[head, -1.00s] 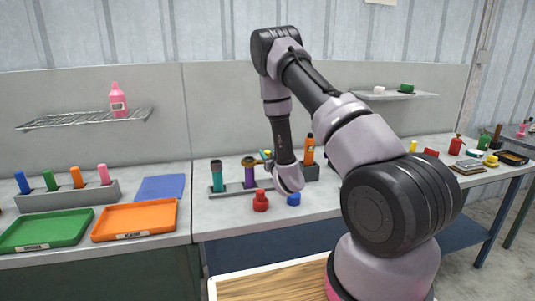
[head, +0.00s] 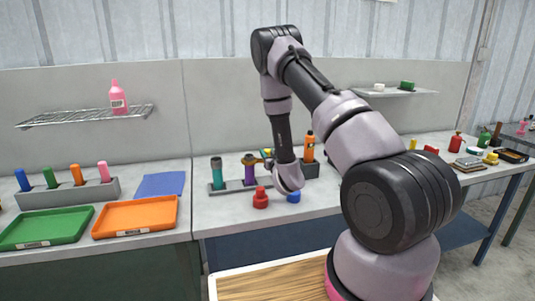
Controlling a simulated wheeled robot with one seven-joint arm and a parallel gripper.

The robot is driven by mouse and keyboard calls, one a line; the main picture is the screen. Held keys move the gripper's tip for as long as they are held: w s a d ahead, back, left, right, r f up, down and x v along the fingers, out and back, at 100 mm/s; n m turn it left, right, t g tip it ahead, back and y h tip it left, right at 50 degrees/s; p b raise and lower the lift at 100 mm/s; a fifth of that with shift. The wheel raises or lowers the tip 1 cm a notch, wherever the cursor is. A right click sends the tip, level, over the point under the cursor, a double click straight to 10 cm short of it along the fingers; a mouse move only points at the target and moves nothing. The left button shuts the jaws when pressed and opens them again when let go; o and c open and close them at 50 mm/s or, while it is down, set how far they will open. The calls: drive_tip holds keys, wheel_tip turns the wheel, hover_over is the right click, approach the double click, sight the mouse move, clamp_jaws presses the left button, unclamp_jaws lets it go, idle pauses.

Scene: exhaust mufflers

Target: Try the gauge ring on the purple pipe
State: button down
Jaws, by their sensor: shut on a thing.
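The purple pipe (head: 250,175) stands upright in a grey rack on the bench, right of a teal pipe (head: 217,177). A brownish ring shape (head: 249,159) shows at the top of the purple pipe. It looks like the gauge ring, but at this size I cannot tell whether it is around the pipe or just over it. My gripper (head: 268,161) is beside the pipe top on its right, shut on the gauge ring. The fingers are small and partly hidden by my wrist.
A red part (head: 261,198) and a blue part (head: 294,196) lie in front of the rack. An orange bottle (head: 309,148) stands behind my wrist. Orange (head: 135,214) and green (head: 45,227) trays and a blue mat (head: 161,184) lie to the left.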

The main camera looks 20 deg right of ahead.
drive_tip(key=shift+r, duration=0.15)
drive_tip(key=shift+r, duration=3.4)
